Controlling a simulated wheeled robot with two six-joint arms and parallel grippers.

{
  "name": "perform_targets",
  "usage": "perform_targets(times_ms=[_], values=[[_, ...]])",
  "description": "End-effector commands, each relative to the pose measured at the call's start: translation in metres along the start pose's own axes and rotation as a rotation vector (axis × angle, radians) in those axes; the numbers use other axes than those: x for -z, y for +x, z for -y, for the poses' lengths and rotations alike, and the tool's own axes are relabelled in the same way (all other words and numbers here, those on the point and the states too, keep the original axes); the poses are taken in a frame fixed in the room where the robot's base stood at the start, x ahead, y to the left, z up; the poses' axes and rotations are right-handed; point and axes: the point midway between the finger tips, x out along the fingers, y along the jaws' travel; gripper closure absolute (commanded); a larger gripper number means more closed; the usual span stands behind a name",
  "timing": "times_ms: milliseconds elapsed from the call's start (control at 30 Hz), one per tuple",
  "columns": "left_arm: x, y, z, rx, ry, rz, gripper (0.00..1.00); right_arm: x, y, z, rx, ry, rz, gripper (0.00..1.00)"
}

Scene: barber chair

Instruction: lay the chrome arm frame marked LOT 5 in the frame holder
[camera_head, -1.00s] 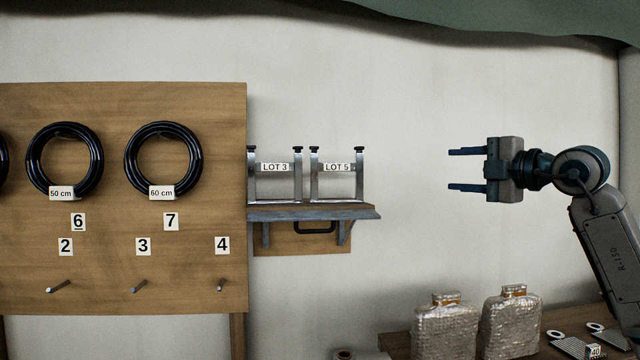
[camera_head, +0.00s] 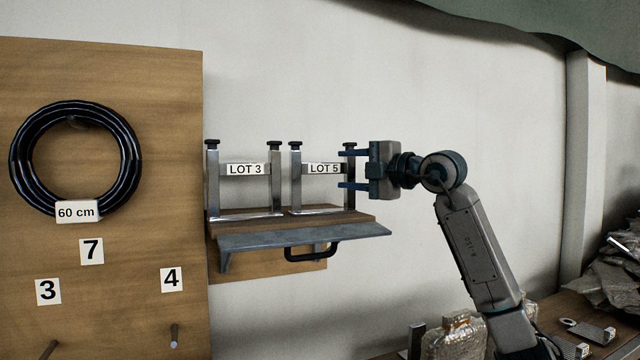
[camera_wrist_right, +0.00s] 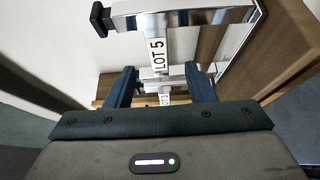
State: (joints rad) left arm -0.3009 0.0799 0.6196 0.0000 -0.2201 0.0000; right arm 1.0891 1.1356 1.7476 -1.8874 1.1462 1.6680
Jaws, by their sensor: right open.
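The chrome arm frame marked LOT 5 (camera_head: 296,185) stands upright on a small wall shelf, to the right of a like frame marked LOT 3 (camera_head: 213,185). My right gripper (camera_head: 342,170) is open at the right side of the LOT 5 frame, its fingers pointing left at its near post. In the right wrist view the LOT 5 label (camera_wrist_right: 158,55) shows just beyond the fingers (camera_wrist_right: 160,88), and the LOT 3 label shows behind it. I cannot tell whether the fingers touch the frame. My left gripper is not in view. I see no frame holder that I can identify.
The wall shelf (camera_head: 300,236) has a metal front edge and a black handle (camera_head: 311,252) below. A wooden board (camera_head: 110,260) with a black hose coil (camera_head: 128,165) and pegs is at left. A bench (camera_head: 570,312) with wrapped bottles is at lower right.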

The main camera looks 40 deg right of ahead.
Motion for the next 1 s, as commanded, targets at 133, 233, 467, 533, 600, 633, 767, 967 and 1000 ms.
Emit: perform_targets(times_ms=[133,233,467,533,600,633,767,967,1000], values=[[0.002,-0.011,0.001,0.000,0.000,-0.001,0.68,0.000,0.015,-0.002,0.001,0.001,-0.001,0.51],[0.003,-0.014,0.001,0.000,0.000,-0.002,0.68,0.000,0.020,-0.002,0.000,0.001,-0.001,0.51],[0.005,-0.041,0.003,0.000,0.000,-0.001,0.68,-0.001,0.044,-0.009,0.002,0.002,-0.002,0.51],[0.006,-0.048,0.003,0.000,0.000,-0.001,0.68,-0.002,0.053,-0.009,0.001,0.002,-0.002,0.51],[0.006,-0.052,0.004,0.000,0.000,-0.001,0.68,-0.002,0.061,-0.007,0.001,0.003,-0.002,0.51],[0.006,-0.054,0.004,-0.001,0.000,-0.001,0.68,-0.002,0.063,-0.006,0.001,0.003,-0.002,0.51],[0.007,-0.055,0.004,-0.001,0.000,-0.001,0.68,-0.002,0.069,-0.004,0.000,0.000,0.000,0.51],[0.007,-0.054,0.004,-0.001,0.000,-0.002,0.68,-0.002,0.069,-0.003,0.000,-0.001,0.001,0.51],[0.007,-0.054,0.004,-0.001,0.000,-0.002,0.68,-0.002,0.069,-0.003,0.000,-0.001,0.001,0.55]])
